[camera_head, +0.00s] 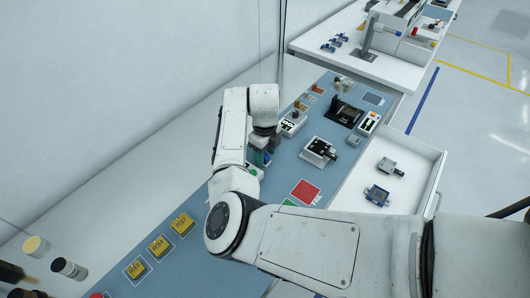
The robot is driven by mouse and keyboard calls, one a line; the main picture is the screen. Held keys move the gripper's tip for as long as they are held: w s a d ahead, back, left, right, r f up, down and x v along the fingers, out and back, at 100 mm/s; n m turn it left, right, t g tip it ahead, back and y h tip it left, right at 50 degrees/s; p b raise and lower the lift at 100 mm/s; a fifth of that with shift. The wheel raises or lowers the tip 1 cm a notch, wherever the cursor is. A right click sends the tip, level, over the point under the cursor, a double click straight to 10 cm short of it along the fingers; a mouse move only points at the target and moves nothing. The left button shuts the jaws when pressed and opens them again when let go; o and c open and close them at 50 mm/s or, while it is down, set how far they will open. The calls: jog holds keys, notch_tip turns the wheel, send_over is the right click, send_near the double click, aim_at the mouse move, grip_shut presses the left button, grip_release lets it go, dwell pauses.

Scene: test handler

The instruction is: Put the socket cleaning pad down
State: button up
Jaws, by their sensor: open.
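My gripper (262,156) points down over the blue bench mat (190,268), just left of the picture's middle. My white arm hides part of it. I take it as open, though its fingertips are small and partly hidden. A small blue and green item shows at the fingertips. It may be the socket cleaning pad, but it is too small and covered to be sure. I cannot tell whether it touches the fingers or stands on the mat.
Yellow labelled blocks (159,246) sit at the lower left. A red square (305,190) lies right of my gripper, near a black and silver fixture (319,150). A white tray (432,172) with two devices adjoins the bench. A black socket unit (345,112) stands farther back.

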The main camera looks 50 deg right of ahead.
aim_at(265, 155)
notch_tip(265, 155, up, 12)
jog(key=b, duration=0.3)
dwell(0.7)
